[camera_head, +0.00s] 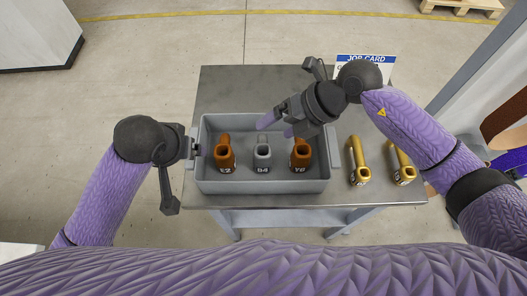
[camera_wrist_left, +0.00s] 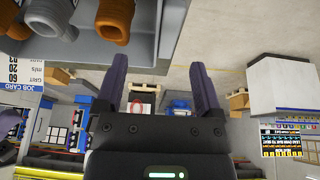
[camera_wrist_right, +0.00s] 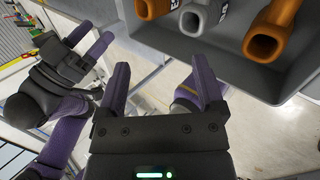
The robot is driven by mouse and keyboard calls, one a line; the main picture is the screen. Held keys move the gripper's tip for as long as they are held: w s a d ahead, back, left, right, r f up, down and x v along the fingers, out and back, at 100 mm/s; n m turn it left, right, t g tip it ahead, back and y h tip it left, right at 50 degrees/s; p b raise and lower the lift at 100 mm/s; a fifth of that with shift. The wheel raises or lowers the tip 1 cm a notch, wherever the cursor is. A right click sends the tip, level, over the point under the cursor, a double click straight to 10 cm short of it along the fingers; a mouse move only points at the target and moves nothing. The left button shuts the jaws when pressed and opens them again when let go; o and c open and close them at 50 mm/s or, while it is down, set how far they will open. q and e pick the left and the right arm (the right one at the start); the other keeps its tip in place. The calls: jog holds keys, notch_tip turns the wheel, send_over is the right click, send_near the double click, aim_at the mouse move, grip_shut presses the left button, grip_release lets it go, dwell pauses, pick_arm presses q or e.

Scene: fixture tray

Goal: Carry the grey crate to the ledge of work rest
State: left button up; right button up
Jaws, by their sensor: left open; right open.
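My right gripper (camera_head: 277,127) is open and empty over the crate's back right part. The right wrist view shows its spread fingers (camera_wrist_right: 160,68) with the crate (camera_wrist_right: 235,68) beyond them. I cannot make out a work rest ledge.
Two gold pipe fittings (camera_head: 359,165) (camera_head: 402,165) stand on the table (camera_head: 232,82) right of the crate. A job card (camera_head: 365,60) stands at the table's back edge. Bare tabletop lies behind the crate. A pallet (camera_head: 462,7) lies on the floor far back.

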aim_at(332, 144)
pick_arm(q)
jog(key=shift+w+a+r, duration=0.4)
jog(key=shift+w+r, duration=0.3)
jog(key=shift+r, duration=0.05)
pick_arm(e)
jog(key=w+d+f+m+h, duration=0.1)
jog(key=w+d+h, duration=0.1)
jog(key=d+h, duration=0.5)
jog(key=d, duration=0.5)
jog(key=shift+d+h, duration=0.4)
pick_arm(q)
jog(key=x, duration=1)
jog(key=shift+a, duration=0.1)
pick_arm(e)
notch_tip(332, 144, down, 10)
pick_arm(q)
grip_shut()
pick_arm(e)
grip_shut()
pick_arm(q)
jog(key=shift+w+r, duration=0.15)
pick_arm(e)
jog(key=shift+w+r, duration=0.1)
